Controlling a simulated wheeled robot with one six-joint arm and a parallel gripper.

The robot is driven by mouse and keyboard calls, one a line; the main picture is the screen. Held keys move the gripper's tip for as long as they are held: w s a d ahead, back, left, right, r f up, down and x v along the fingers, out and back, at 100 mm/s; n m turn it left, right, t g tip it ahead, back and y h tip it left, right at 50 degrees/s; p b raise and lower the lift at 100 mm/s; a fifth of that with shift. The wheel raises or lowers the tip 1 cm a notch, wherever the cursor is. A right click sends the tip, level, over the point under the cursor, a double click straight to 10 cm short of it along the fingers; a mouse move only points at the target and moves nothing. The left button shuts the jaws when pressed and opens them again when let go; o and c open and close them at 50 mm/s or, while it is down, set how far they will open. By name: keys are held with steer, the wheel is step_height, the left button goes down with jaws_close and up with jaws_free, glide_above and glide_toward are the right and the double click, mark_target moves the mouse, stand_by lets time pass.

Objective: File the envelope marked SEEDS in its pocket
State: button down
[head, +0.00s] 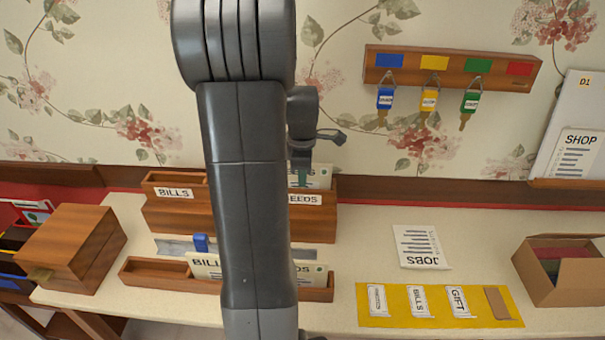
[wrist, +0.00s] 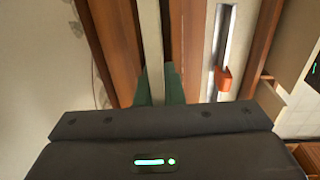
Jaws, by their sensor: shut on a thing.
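My gripper (head: 303,172) is shut on a cream envelope (head: 322,176) at the right pocket of the wooden rack (head: 165,215). The envelope's lower part is hidden behind the pocket's front, which has a label reading "EEDS" (head: 305,199), its start covered by my arm. I cannot read the envelope's own marking. In the wrist view the envelope (wrist: 150,45) shows edge-on between my green fingertips (wrist: 160,88), with brown wood on both sides. The left pocket has a BILLS label (head: 174,193).
A low wooden tray (head: 150,272) in front holds a BILLS envelope (head: 206,266) and another envelope (head: 311,274), partly behind my arm. A JOBS sheet (head: 422,246), a yellow mat (head: 375,315) and an open box (head: 565,285) lie to the right. A key rack (head: 452,70) hangs above.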

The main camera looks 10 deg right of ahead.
steer(key=c, duration=1.5)
jaws_free()
steer(key=r, duration=0.4)
steer(key=s+r, duration=0.1)
steer(key=r, duration=0.8)
steer(key=shift+s+a+r, duration=0.2)
steer(key=shift+r, duration=0.2)
steer(key=shift+f, duration=0.1)
